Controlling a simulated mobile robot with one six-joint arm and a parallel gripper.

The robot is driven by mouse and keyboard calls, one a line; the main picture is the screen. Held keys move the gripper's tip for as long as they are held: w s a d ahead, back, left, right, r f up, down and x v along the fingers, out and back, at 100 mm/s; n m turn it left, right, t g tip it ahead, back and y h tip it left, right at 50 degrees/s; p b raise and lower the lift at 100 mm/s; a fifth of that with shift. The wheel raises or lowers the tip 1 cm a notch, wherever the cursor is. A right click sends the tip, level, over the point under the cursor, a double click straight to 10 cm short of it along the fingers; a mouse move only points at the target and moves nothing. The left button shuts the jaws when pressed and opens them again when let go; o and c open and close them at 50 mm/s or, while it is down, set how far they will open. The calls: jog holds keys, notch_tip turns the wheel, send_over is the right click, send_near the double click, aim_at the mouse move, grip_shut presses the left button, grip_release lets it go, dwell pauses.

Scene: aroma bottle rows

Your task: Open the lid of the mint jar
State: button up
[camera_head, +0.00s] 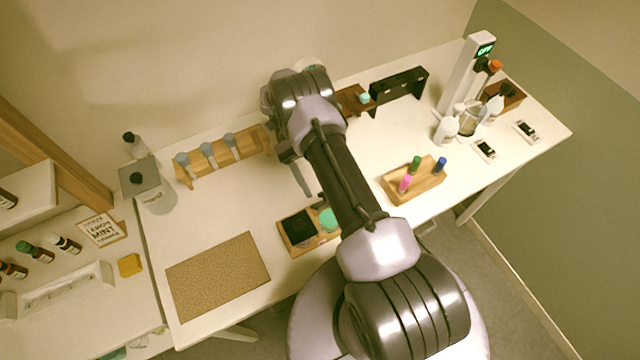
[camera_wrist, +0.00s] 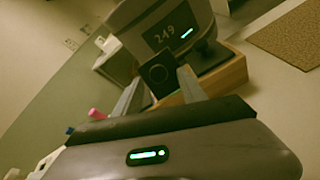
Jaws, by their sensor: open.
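A wooden tray (camera_head: 318,244) at the table's front edge holds a black square item (camera_head: 298,228) and a round mint-green item (camera_head: 329,218), partly hidden by my arm. The green one may be the mint jar; no label on it can be read. My gripper (camera_wrist: 162,75) is open, its two fingers apart. In the head view it hangs just behind the tray, mostly hidden by my arm. In the wrist view a dark square shape with a round mark shows between the fingers, in front of the wooden tray (camera_wrist: 232,74). I cannot tell whether the fingers touch anything.
A cork mat (camera_head: 218,275) lies left of the tray. A wooden block with coloured pens (camera_head: 415,182) stands to the right. A wooden rack (camera_head: 225,155) with several grey-topped vials is behind. Bare table lies between rack and mat.

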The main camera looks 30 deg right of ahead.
jog(key=s+a+r, duration=0.1)
jog(key=s+r, duration=0.1)
jog(key=s, duration=0.6)
jog(key=s+a+r, duration=0.1)
jog(key=s+r, duration=0.2)
jog(key=s, duration=0.5)
jog(key=shift+a, duration=0.25)
jog(key=shift+w, duration=0.1)
